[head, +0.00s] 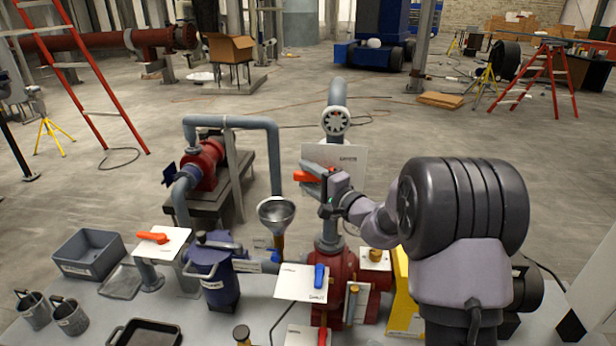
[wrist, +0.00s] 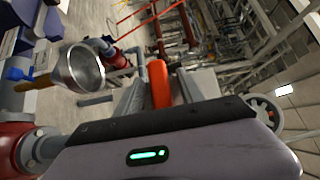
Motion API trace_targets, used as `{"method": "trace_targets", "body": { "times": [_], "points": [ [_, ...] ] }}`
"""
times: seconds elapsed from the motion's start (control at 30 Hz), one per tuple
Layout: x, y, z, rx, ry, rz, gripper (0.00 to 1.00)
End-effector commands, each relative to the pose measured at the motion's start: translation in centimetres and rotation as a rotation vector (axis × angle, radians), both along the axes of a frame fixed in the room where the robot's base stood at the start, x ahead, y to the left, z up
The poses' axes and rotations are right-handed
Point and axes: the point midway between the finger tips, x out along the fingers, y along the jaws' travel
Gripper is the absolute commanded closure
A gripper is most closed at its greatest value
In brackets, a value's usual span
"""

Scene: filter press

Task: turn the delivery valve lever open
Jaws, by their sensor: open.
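An orange-red lever (head: 304,177) sits in front of a white label plate (head: 345,155) on the upright pipe above the red pump (head: 332,270). The plate's small print is hard to read; I take this to be the delivery valve lever. My gripper (head: 312,180) is at this lever, reaching in from the right. In the wrist view the lever (wrist: 160,84) stands between the two grey fingers of my gripper (wrist: 163,88), which are open on either side of it. I cannot tell whether a finger touches it. The valve body is mostly hidden behind my gripper.
A steel funnel (head: 277,213) stands close left of the upright pipe. A round gauge (head: 336,121) is above. Another orange lever (head: 152,237) is at left, and a blue lever (head: 319,276) is below. A blue strainer pot (head: 219,285) and grey bin (head: 89,254) stand on the bench.

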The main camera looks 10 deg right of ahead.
Motion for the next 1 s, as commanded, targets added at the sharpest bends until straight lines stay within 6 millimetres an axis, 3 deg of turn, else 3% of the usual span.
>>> {"method": "trace_targets", "body": {
  "times": [0.13, 0.3, 0.37, 1.0],
  "points": [
    [-0.02, -0.02, 0.0, 0.0, 0.0, 0.0, 0.58],
    [-0.04, -0.03, 0.0, 0.0, 0.0, 0.0, 0.92],
    [-0.05, -0.04, 0.0, 0.0, 0.0, 0.0, 1.0],
    [-0.06, -0.05, -0.02, 0.0, 0.0, 0.0, 1.0]
  ]
}}
